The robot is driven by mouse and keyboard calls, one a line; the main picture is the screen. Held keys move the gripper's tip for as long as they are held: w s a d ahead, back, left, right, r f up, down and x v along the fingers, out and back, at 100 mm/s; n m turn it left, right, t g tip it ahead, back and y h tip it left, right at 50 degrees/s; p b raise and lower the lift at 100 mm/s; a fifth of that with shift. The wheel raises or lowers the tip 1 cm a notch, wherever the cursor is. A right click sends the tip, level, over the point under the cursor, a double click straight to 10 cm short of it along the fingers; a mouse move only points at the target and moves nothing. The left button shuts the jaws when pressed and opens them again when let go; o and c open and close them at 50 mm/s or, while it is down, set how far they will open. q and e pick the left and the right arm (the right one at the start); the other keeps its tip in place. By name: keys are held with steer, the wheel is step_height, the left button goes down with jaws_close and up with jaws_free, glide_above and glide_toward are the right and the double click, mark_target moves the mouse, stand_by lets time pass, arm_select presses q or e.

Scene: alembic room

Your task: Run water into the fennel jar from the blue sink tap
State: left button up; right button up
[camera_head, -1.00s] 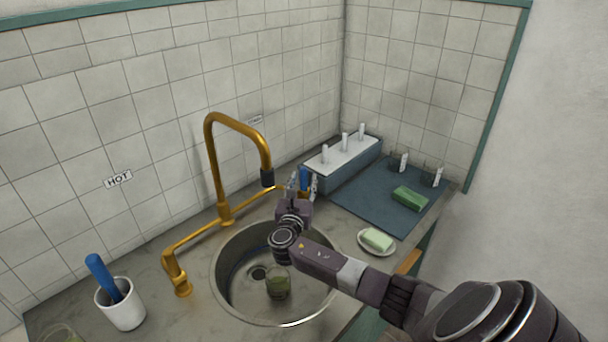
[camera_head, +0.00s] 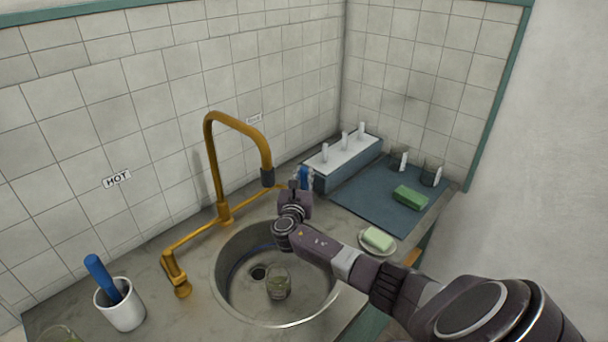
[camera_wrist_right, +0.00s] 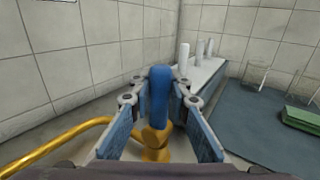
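The gold sink tap has a tall bent spout (camera_head: 238,122) with a dark nozzle over the sink (camera_head: 222,285). Its blue handle (camera_head: 304,174) stands upright at the pipe's right end; it also shows in the right wrist view (camera_wrist_right: 159,95). In the head view the wrist partly hides the gripper (camera_head: 301,184). A glass jar (camera_head: 278,284) with greenish contents stands in the sink near the drain; no label is readable. No water stream shows. My left gripper is out of view.
A soap dish (camera_head: 377,241), blue mat (camera_head: 375,203), green sponge (camera_head: 410,197) and box with white pegs (camera_head: 343,160) lie right of the sink.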

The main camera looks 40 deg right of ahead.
jaws_close()
steer(key=shift+f+b, duration=0.2)
steer(key=shift+b, duration=0.1)
steer(key=s+m+h+b, duration=0.1)
steer(key=b, duration=0.2)
steer(key=shift+f, duration=0.15)
steer(key=shift+s+d+r+m+t+b, duration=0.1)
steer(key=shift+s+r+m+t+b, duration=0.15)
steer(key=shift+m+b, duration=0.3)
steer(key=o, duration=0.9)
jaws_free()
